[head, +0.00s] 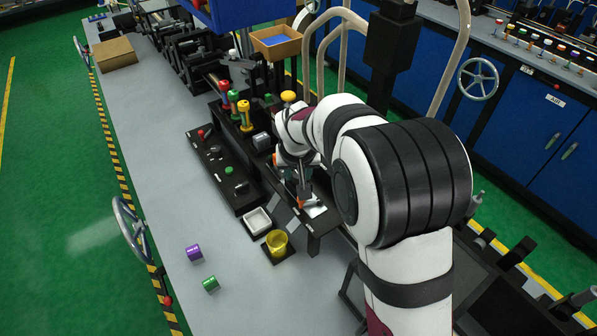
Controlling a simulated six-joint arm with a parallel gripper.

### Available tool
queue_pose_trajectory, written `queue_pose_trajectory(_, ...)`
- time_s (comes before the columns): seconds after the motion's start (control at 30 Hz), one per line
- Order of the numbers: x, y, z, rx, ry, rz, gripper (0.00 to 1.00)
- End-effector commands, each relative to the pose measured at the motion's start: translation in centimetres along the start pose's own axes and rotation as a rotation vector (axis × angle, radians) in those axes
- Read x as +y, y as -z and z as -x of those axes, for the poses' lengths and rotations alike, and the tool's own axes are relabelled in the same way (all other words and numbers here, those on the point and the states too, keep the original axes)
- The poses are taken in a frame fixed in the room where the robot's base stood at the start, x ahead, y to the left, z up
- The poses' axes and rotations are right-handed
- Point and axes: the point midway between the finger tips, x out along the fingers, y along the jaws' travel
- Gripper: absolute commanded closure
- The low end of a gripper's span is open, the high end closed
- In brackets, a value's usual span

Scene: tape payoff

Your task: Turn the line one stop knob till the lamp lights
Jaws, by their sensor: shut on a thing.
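My gripper (301,190) points down over the black shelf (314,232) right of the control panel. It is shut on a small orange-red piece (300,203) at its tips; I cannot tell whether this is the stop knob. A white plate lies beside it. The black control panel (219,178) carries a red-tipped lever (206,131), a green round button or lamp (229,170) and a dark knob (241,188). I cannot read which belongs to line one, nor tell whether any lamp is lit. My arm covers the area behind the gripper.
Purple (193,252) and green (210,284) rolls lie on the grey bench (165,180). Red, green and yellow posts (245,116) rise behind the panel. The bench's left side is mostly clear.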

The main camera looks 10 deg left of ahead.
Motion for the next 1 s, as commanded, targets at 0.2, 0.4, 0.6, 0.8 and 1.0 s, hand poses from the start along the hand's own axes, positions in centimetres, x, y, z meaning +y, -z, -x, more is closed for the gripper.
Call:
queue_pose_trajectory(0.2, -0.21, 0.05, 0.04, -0.002, -0.065, -0.155, 1.0)
queue_pose_trajectory(0.4, -0.35, 0.11, 0.02, -0.005, -0.138, -0.331, 1.0)
queue_pose_trajectory(0.6, -0.47, 0.19, -0.02, -0.008, -0.211, -0.508, 1.0)
queue_pose_trajectory(0.8, -0.55, 0.24, -0.09, -0.012, -0.282, -0.68, 1.0)
queue_pose_trajectory(1.0, -0.64, 0.34, -0.1, -0.014, -0.342, -0.828, 1.0)
